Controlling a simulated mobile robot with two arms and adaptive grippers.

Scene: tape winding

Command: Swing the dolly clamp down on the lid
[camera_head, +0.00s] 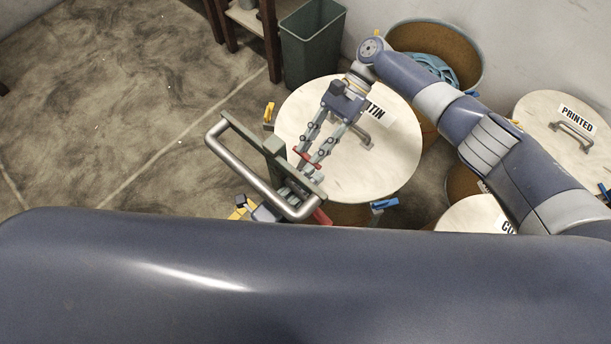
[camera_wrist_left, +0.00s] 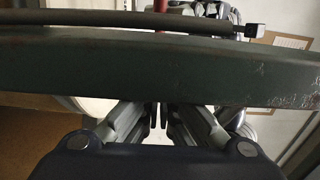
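The lid (camera_head: 388,165) is a round pale disc with a grey handle and a partly covered label ending in "TIN". The dolly (camera_head: 273,146) stands at its left edge, with a green upright and a grey loop handle (camera_head: 235,164). A thin red bar (camera_head: 303,158), perhaps part of the clamp, lies by the fingertips of my right gripper (camera_head: 306,166), which reaches over the lid. Whether it grips the bar is unclear. In the left wrist view, my left gripper (camera_wrist_left: 163,118) has its fingers close together behind a green beam (camera_wrist_left: 160,75), their tips partly hidden. A red rod (camera_wrist_left: 160,15) shows beyond.
A lid labelled "PRINTED" (camera_head: 545,120) lies at the right. An open drum (camera_head: 462,45) with blue contents and a green bin (camera_head: 312,45) stand behind. Another pale lid (camera_head: 465,215) is partly hidden by my right arm. The floor at left is clear.

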